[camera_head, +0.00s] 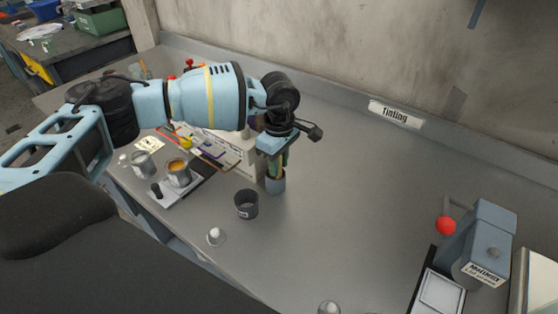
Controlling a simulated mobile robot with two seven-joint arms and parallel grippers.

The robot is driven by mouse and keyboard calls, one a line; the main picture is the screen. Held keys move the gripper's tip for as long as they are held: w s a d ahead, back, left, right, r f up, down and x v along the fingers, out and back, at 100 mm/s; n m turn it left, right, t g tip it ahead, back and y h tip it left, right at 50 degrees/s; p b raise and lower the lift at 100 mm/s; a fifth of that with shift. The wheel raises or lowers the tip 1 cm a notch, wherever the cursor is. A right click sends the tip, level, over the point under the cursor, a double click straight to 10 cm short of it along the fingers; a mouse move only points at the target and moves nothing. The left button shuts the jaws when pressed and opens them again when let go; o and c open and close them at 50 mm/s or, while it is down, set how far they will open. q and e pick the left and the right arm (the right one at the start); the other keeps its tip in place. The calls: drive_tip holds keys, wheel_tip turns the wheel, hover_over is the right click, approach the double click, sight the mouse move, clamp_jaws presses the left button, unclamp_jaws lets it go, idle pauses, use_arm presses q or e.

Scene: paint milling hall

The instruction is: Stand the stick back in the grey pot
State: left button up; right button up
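My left gripper (277,160) comes in from the left and points down, right above a blue-grey pot (275,185). Green and tan upright pieces show between the gripper and this pot's mouth. I cannot tell which are fingers and which are sticks, or whether the gripper is shut on one. A darker grey pot (246,205) with a small white label stands just left and in front; no stick is seen rising from it. My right gripper is not in view.
Metal cans (179,174), one with orange paint, stand at the left. A white-topped piece (215,236) stands near the front edge. A grey machine (490,240) with a red knob (446,225) is at the right. The bench middle, below the "Tinting" sign (396,115), is clear.

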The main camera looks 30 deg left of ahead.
use_arm(q)
drive_tip(key=shift+o, duration=0.6)
wheel_tip(320, 180, up, 12)
drive_tip(key=shift+r, duration=0.2)
drive_tip(key=shift+s+f, duration=0.1)
idle(0.5)
